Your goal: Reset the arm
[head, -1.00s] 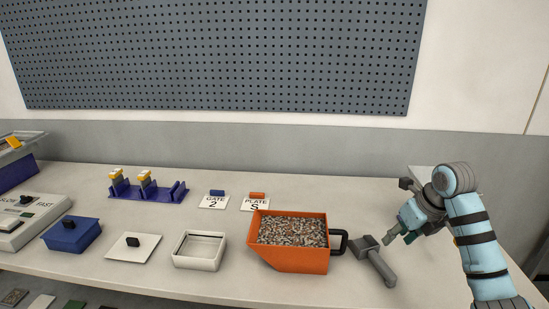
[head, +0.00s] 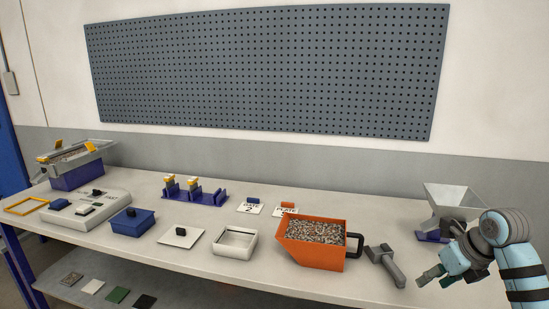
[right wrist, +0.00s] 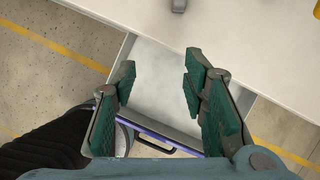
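My right gripper (head: 439,278) is at the lower right of the head view, near the front edge of the table, right of the grey scoop-like tool (head: 385,266) and apart from it. In the right wrist view its two green-padded fingers (right wrist: 160,88) stand apart with nothing between them. A pale tabletop and floor with yellow lines show beyond them. My left gripper is in neither view.
The table (head: 340,185) carries an orange bin of mixed scrap (head: 313,243), a white tray (head: 235,243), a blue box (head: 132,222) and a purple rack (head: 196,193). A grey hopper (head: 447,203) stands behind my right arm. A lower shelf holds several plates.

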